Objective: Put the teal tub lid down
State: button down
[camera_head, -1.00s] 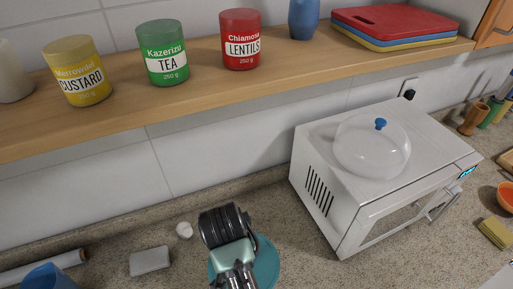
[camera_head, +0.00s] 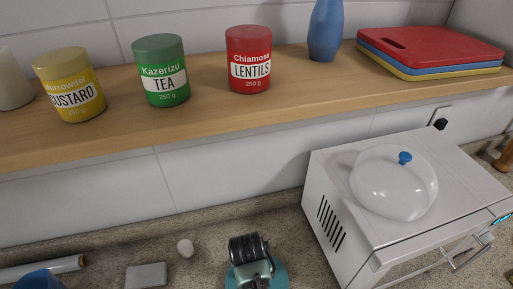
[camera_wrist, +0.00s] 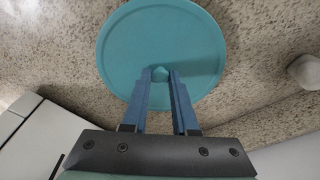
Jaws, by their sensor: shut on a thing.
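The teal tub lid (camera_wrist: 160,35) is a round, flat disc with a small knob in its middle. In the wrist view my gripper (camera_wrist: 160,76) is shut on that knob, with one blue finger on each side. The lid appears over the speckled counter; I cannot tell whether it touches it. In the head view only part of the lid (camera_head: 279,276) shows at the bottom edge, behind my wrist, and the fingertips are hidden there.
A white microwave (camera_head: 345,185) with a clear dome on top stands to the right. A wooden shelf (camera_head: 205,110) with several canisters runs above.

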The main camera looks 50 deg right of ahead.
jog(key=shift+f, duration=0.7)
jog(key=shift+f, duration=0.2)
jog(key=c, duration=0.7)
grip_release()
jog(key=r, duration=0.4)
jog(key=a+r, duration=0.1)
jog(key=r, duration=0.7)
jog(key=shift+s+a+r, duration=0.15)
jog(key=shift+s+a, duration=0.05)
jog(key=shift+a, duration=0.15)
